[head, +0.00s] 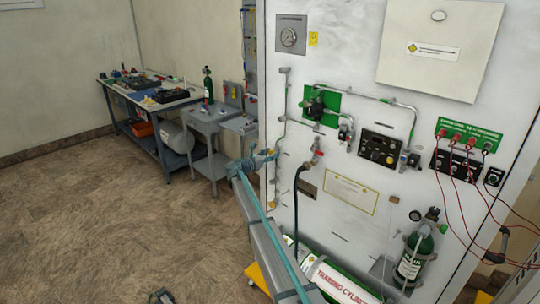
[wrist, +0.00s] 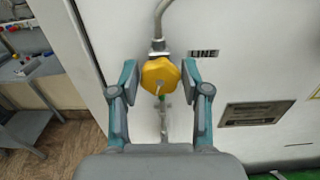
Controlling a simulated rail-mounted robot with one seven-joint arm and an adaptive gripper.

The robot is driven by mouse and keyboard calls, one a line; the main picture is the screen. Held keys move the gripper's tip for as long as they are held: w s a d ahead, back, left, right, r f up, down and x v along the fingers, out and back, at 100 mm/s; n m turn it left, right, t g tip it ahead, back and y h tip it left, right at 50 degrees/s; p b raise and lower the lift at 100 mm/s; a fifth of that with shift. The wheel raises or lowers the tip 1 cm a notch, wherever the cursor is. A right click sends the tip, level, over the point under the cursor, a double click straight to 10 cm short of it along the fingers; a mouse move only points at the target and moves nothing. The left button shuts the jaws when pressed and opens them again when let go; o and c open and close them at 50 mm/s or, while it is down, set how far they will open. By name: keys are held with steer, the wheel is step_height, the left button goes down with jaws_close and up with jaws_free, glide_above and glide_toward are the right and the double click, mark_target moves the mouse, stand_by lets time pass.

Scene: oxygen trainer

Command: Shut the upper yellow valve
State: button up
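A yellow valve knob (wrist: 161,75) sits at the end of a grey pipe on the white panel, left of a "LINE" label. In the wrist view my gripper (wrist: 159,82) has its two fingers spread, one on each side of the knob. In the head view my gripper (head: 265,158) is at the panel's left side, by the thin vertical pipe, and hides the knob.
The white panel (head: 345,190) carries gauges, a black hose (head: 297,205) and red leads to the right of my gripper. A green training cylinder (head: 335,280) lies low in front. A grey side table (head: 205,117) and a workbench stand at the left, with open floor before them.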

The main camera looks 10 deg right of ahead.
steer(key=c, duration=0.6)
steer(key=shift+c, duration=0.2)
